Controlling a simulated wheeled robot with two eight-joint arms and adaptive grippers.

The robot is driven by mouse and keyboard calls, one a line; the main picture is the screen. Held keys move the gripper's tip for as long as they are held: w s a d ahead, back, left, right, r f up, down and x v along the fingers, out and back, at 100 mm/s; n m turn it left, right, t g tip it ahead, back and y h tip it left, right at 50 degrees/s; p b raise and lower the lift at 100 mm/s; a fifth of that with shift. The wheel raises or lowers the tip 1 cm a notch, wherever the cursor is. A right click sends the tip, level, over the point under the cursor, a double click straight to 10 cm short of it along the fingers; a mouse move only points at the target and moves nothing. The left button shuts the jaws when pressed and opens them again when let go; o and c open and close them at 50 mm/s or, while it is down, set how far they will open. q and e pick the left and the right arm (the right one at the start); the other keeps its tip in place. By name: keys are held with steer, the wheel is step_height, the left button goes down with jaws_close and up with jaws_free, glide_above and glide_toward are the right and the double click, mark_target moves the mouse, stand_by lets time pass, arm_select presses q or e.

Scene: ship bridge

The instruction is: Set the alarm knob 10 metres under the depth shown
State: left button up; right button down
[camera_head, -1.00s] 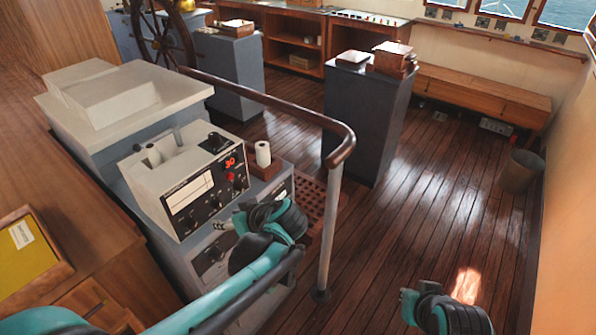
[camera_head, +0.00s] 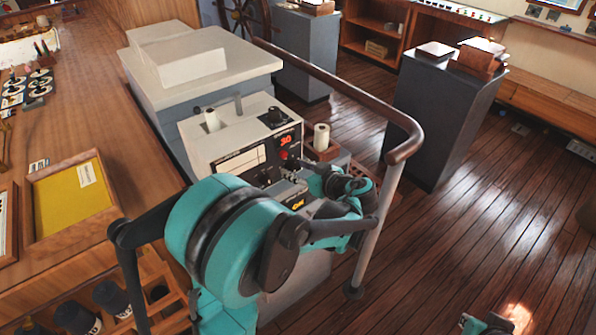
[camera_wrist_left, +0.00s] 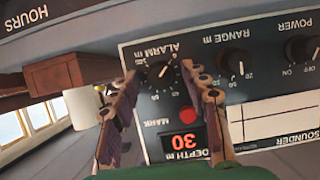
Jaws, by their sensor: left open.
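The echo sounder (camera_head: 222,137) is a pale box with a dark front panel. Its red depth display (camera_head: 285,140) reads 30 and shows upside down in the left wrist view (camera_wrist_left: 184,142). The black alarm knob (camera_wrist_left: 160,73) is on the panel beside the red mark button (camera_wrist_left: 188,114); I cannot read its setting surely. My left gripper (camera_wrist_left: 158,80) is open, its two fingers on either side of the alarm knob, apparently not closed on it. In the head view my left gripper (camera_head: 300,172) is at the panel's right part, partly covering it. Only a bit of my right arm shows at the bottom edge.
A brown handrail (camera_head: 345,88) on a pale post curves close to the right of my left arm. A white roll (camera_head: 321,137) stands in a wooden holder beside the sounder. The range knob (camera_wrist_left: 233,64) and power knob (camera_wrist_left: 299,50) share the panel. Open floor lies right.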

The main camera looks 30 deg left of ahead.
arm_select(q)
jaws_close()
steer(key=shift+m, duration=0.3)
steer(key=m+g, duration=0.1)
steer(key=m+g+y+b, duration=0.1)
steer(key=m, duration=0.1)
steer(key=shift+w+d+f, duration=0.1)
steer(key=shift+w+f, duration=0.05)
steer(key=shift+w, duration=0.05)
steer(key=m+g, duration=0.1)
steer(key=m+g+y+b, duration=0.1)
steer(key=m, duration=0.1)
steer(key=shift+w+m+y, duration=0.1)
steer(key=shift+m+y, duration=0.2)
stand_by(0.6)
